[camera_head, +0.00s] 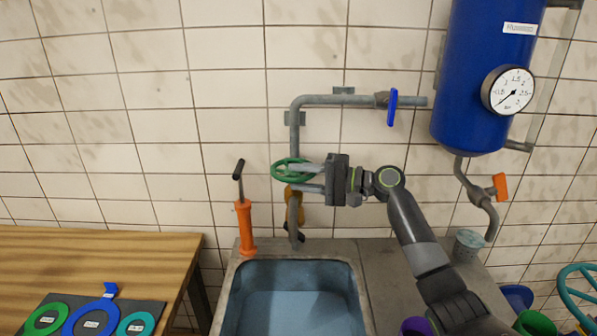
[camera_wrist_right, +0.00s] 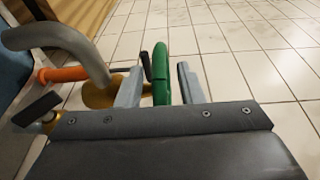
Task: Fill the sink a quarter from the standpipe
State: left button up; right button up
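The standpipe (camera_head: 294,122) is a grey pipe on the tiled wall, with a green handwheel (camera_head: 284,168) above a brass body and a spout over the sink's back edge. My right gripper (camera_head: 303,178) reaches in from the right at the handwheel. In the wrist view its two fingers (camera_wrist_right: 160,88) stand apart on either side of the green rim (camera_wrist_right: 161,68), with a visible gap on the right side. The sink (camera_head: 362,300) has a blue-grey basin with a paler patch low inside; I cannot tell if that is water. My left gripper is out of view.
A blue lever (camera_head: 392,107) sits on the upper pipe. An orange hand pump (camera_head: 244,225) stands left of the standpipe. A blue tank (camera_head: 480,75) with a gauge (camera_head: 508,90) hangs right. A wooden table (camera_head: 90,255) holds a mat with coloured rings.

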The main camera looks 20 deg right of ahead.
jog(key=shift+w+a, duration=0.2)
jog(key=shift+a, duration=0.2)
jog(key=shift+f, duration=0.1)
grip_shut()
jog(key=shift+a+m+t+p, duration=0.1)
jog(key=shift+m+t+p, duration=0.2)
jog(key=shift+p, duration=0.4)
jog(key=m+t+h+p, duration=0.1)
jog(key=h+p, duration=0.1)
jog(key=p, duration=0.1)
jog(key=a+m+t+h+p, duration=0.1)
jog(key=m+t+p, duration=0.1)
jog(key=p, duration=0.1)
jog(key=m+t+h+p, duration=0.2)
jog(key=p, duration=0.2)
jog(key=shift+w+a+r+h, duration=0.1)
jog(key=shift+a+r+h, duration=0.15)
jog(key=shift+h, duration=0.05)
jog(key=shift+f+m+t+h+p, duration=0.2)
jog(key=shift+m+t+h+p, duration=0.35)
jog(key=shift+h+p, duration=0.3)
